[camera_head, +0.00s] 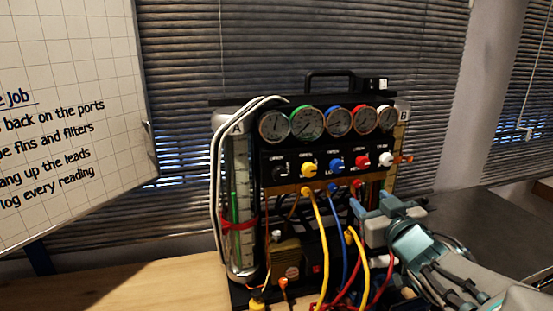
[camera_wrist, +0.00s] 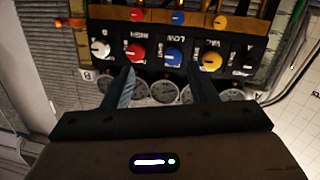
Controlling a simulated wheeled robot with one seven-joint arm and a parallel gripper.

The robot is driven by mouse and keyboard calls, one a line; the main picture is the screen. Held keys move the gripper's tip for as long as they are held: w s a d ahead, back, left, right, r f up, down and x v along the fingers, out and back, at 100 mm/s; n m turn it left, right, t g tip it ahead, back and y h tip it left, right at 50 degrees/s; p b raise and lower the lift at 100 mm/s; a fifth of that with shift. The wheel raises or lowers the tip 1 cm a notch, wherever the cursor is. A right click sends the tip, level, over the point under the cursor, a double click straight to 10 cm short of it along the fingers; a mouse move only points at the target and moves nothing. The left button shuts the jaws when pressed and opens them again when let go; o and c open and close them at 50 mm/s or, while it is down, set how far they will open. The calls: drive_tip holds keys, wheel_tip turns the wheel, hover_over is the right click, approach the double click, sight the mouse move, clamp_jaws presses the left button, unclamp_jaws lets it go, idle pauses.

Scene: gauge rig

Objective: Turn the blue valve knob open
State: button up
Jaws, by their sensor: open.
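The blue valve knob (camera_head: 335,166) is in the middle of a row of knobs on the black panel below the gauges, with its label beside it. It also shows in the wrist view (camera_wrist: 173,56), upside down, between the red and yellow knobs. My gripper (camera_head: 369,202) is open and empty, in front of the rig, lower right of the blue knob in the head view. In the wrist view my gripper's fingers (camera_wrist: 160,66) are spread, with the blue knob between their tips in the picture, nearer the right one. I see no contact; the depth gap is hard to judge.
The yellow knob (camera_head: 308,170), red knob (camera_head: 361,161) and white knob (camera_head: 386,159) flank it, plus a black one. Several gauges (camera_head: 308,123) sit above. Yellow hoses (camera_head: 322,235), a blue hose (camera_head: 344,245) and red ones hang below. The wooden bench (camera_head: 110,280) is clear at left.

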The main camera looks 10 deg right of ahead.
sight(339, 167)
drive_tip(key=w, duration=0.4)
drive_tip(key=w+a+r+n+y+p, duration=0.1)
drive_tip(key=w, duration=0.3)
drive_tip(key=w+r+t+y+p, duration=0.1)
drive_tip(key=w, duration=0.3)
drive_tip(key=shift+w+a, duration=0.2)
drive_tip(key=shift+w, duration=0.15)
drive_tip(key=c, duration=1)
